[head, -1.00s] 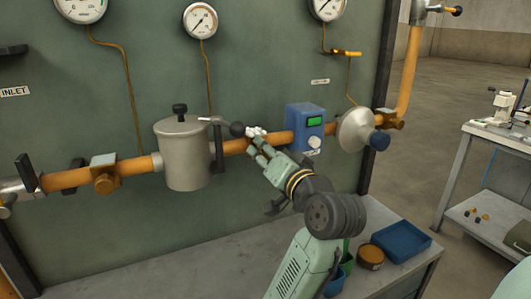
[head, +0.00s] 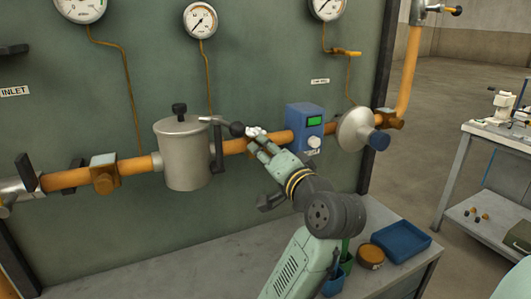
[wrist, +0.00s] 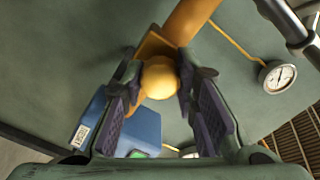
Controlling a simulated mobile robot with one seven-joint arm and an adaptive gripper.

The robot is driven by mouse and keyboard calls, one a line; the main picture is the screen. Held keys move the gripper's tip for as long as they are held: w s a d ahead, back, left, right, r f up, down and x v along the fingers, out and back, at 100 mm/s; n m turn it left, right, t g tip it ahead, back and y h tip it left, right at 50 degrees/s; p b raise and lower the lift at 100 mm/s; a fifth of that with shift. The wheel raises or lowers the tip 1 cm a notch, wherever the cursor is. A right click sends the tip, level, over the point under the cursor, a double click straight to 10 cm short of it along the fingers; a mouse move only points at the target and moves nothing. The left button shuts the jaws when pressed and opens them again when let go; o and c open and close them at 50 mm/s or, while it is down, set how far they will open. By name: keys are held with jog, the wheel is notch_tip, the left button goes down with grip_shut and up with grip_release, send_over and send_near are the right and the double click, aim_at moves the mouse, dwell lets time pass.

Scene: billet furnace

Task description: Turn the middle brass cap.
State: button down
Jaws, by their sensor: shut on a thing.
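The middle brass cap (wrist: 160,78) is a rounded, brass-coloured knob on a square brass block of the pipe, seen between my fingers in the wrist view. My gripper (wrist: 158,88) has a finger on each side of the cap and is shut on it. In the head view my gripper (head: 256,140) reaches the orange pipe (head: 236,147) between the grey canister and the blue meter, and mostly hides the cap. Another brass cap (head: 104,184) sits on the pipe at the left.
The blue meter (head: 306,128) is close right, with a round metal housing (head: 355,130) beyond. A blue tray (head: 401,241) and a brown round container (head: 371,256) sit on the bench below.

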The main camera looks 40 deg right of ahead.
jog(key=c, duration=1.2)
grip_release()
jog(key=shift+c, duration=0.2)
jog(key=v, duration=1.2)
jog(key=shift+f, duration=0.1)
